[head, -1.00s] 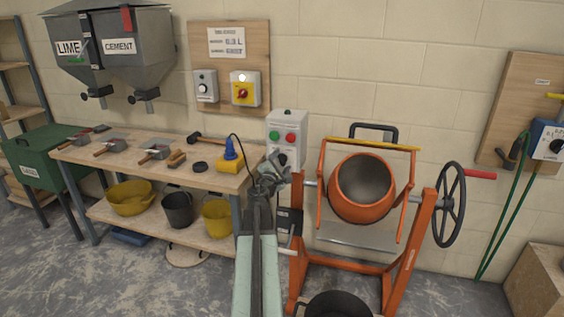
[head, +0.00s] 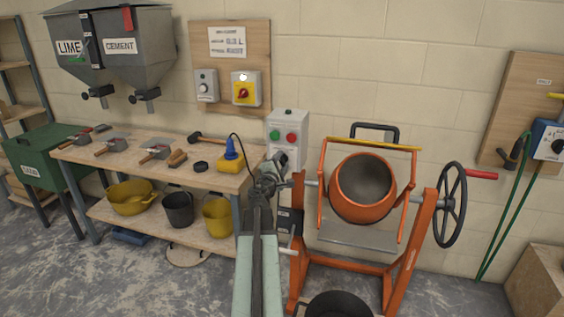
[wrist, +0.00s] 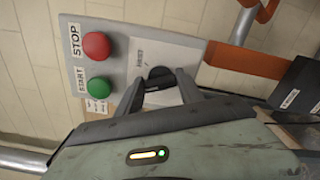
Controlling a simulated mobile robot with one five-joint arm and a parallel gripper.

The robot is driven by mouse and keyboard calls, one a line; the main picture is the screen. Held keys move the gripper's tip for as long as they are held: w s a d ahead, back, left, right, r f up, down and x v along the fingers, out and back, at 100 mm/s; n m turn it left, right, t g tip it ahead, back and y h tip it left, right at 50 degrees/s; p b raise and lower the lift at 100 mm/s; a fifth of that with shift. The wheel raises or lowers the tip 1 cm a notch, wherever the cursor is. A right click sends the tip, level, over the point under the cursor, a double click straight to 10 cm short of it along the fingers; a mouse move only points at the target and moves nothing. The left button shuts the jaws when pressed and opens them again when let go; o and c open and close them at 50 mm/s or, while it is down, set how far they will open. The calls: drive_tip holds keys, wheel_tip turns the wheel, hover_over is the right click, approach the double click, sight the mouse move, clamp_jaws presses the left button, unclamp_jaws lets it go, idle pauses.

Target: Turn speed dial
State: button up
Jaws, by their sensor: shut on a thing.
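The grey control box (head: 288,119) hangs on the wall left of the orange mixer. In the wrist view, its face (wrist: 118,57) carries a red STOP button (wrist: 96,45), a green START button (wrist: 97,88) and the black speed dial (wrist: 158,72). My gripper (wrist: 160,80) is at the box, its two dark fingers on either side of the dial and shut on it. The dial's pointer cannot be read.
The orange mixer (head: 408,248) with its drum and handwheel (head: 451,205) stands just right of my arm. The workbench (head: 122,166) with trowels and a blue-and-yellow tool (head: 231,160) is at left. A black tub (head: 338,304) is on the floor in front.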

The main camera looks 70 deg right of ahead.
drive_tip(key=m, duration=0.6)
drive_tip(key=shift+s+a+f+m, duration=0.15)
drive_tip(key=shift+s+f+m, duration=0.05)
drive_tip(key=shift+m, duration=0.1)
drive_tip(key=m, duration=0.5)
drive_tip(key=shift+f, duration=0.1)
drive_tip(key=shift+w, duration=0.15)
drive_tip(key=o, duration=1.4)
drive_tip(key=a, duration=0.7)
drive_tip(key=shift+s+a, duration=0.2)
drive_tip(key=shift+a, duration=0.1)
